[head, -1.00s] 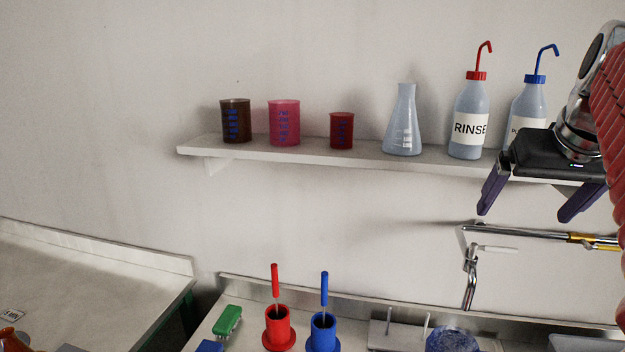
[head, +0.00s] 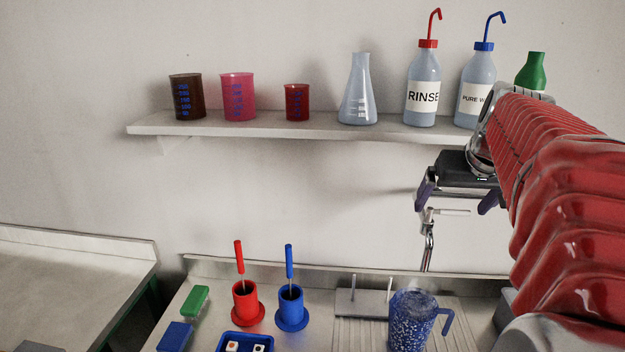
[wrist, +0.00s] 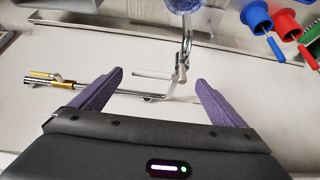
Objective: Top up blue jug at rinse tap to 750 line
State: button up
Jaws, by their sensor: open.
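The speckled blue jug (head: 410,322) stands upright on the ribbed drainer, its handle to the right. Its 750 line and water level cannot be made out. The rinse tap (head: 428,243) hangs from the wall above and behind the jug, with a pale lever; my arm hides part of its pipe. My gripper (head: 453,208) is open and empty, in front of the wall just above the tap. In the wrist view, the tap (wrist: 183,62) and its lever (wrist: 152,75) lie ahead of my open gripper (wrist: 160,78), apart from the fingers. The jug's edge (wrist: 184,4) shows at the top.
The wall shelf (head: 330,131) above holds beakers, a flask and wash bottles (head: 423,90). The left bench (head: 70,280) is mostly clear.

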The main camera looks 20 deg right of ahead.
jog(key=shift+w+d+f, duration=0.1)
jog(key=shift+w+f, duration=0.05)
jog(key=shift+f, duration=0.15)
jog(key=shift+c, duration=0.3)
